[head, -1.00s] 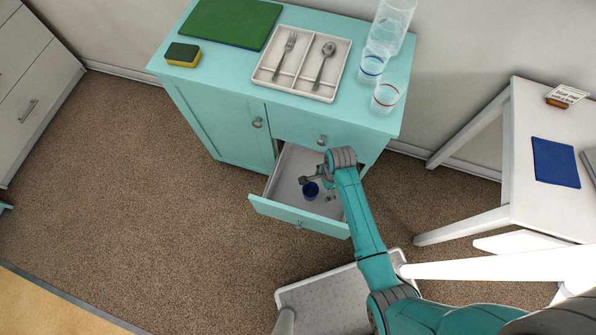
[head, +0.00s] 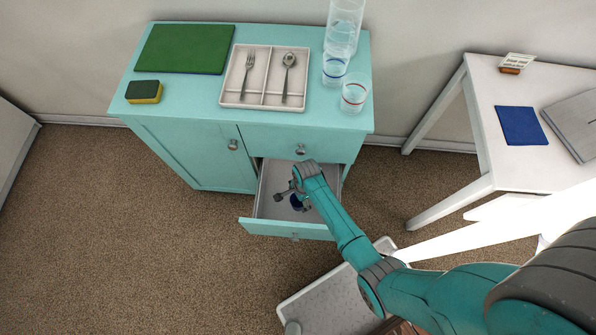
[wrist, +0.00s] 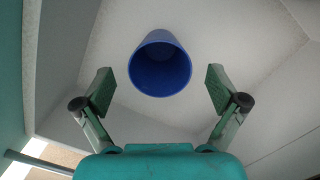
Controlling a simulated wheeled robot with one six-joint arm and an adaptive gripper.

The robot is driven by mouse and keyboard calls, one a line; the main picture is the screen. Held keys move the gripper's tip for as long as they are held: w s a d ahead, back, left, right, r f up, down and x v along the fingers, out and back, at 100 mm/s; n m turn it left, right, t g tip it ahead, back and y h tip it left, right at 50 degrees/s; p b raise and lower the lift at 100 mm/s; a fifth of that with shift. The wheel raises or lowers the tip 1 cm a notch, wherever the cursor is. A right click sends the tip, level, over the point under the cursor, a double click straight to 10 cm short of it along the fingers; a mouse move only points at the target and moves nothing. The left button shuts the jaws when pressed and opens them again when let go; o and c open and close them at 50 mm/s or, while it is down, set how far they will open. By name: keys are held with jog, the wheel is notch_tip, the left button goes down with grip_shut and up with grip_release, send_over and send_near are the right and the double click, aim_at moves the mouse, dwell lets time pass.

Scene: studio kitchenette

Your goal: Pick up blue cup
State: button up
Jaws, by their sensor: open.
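The blue cup (wrist: 160,65) stands inside the open lower drawer (head: 272,192) of the turquoise cabinet. In the wrist view its dark open mouth faces the camera. My gripper (wrist: 160,85) is open, with one finger on each side of the cup and clear gaps to both. The cup lies slightly beyond the line of the fingertips in that view. In the head view my gripper reaches down into the drawer, and the cup (head: 297,201) is partly hidden by it.
On the cabinet top are a green board (head: 185,48), a sponge (head: 144,91), a cutlery tray (head: 263,105) with fork and spoon, and clear glasses (head: 355,92). The drawer walls surround my gripper closely. A white table (head: 500,90) stands at the right.

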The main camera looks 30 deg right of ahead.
aim_at(297, 205)
jog(key=shift+a+f, duration=0.1)
jog(key=shift+f, duration=1.2)
jog(key=c, duration=1.2)
jog(key=shift+r, duration=0.1)
